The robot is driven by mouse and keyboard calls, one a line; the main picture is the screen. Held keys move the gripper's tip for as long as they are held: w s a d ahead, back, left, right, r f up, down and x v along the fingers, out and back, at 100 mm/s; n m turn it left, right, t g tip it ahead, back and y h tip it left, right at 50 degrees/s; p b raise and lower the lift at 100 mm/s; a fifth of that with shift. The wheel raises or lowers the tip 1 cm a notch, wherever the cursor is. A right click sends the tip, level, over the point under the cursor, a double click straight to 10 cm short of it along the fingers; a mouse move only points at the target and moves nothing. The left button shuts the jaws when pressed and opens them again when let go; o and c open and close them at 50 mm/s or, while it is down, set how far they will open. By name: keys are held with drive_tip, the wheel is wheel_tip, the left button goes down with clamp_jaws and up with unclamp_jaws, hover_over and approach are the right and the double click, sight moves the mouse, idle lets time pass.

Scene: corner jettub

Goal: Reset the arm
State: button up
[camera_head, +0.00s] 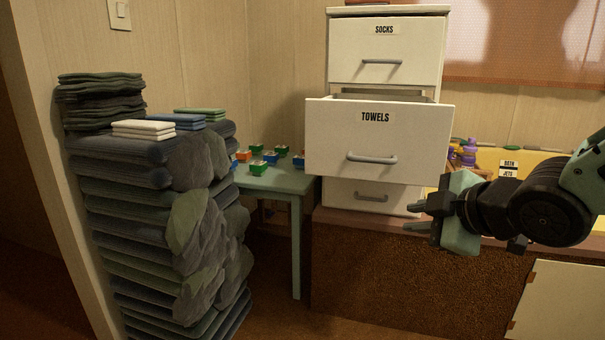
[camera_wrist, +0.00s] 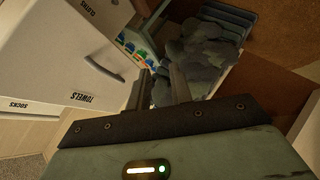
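My gripper (camera_head: 413,217) is at the right in the head view, in front of the white drawer cabinet. Its two fingers point left and stand apart with nothing between them. In the wrist view the fingers of my gripper (camera_wrist: 159,82) also show a clear gap. My arm reaches in from the right edge and is bent at a dark joint. The drawer labelled TOWELS (camera_head: 378,136) is pulled out, and my gripper is to the right of and below its handle, apart from it.
A tall stack of folded towels (camera_head: 150,230) stands at the left, with small folded cloths on top. A green table (camera_head: 280,180) with several coloured blocks is behind it. The SOCKS drawer (camera_head: 386,52) is shut. A brown tub side (camera_head: 410,275) lies below my gripper.

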drive_tip(key=s+a+f+m+g+h+p, duration=0.1)
drive_tip(key=s+a+f+m+g, duration=0.2)
drive_tip(key=s, duration=0.5)
drive_tip(key=s+a+f+m+g+h, duration=0.1)
drive_tip(key=s+f+m+g+h, duration=0.2)
drive_tip(key=s, duration=0.5)
drive_tip(key=s+a+f+m+g+p, duration=0.1)
drive_tip(key=s+a+m+g, duration=0.1)
drive_tip(key=s+g, duration=0.45)
wheel_tip(320, 180, up, 37)
drive_tip(key=s+t+p, duration=0.1)
drive_tip(key=p, duration=3.6)
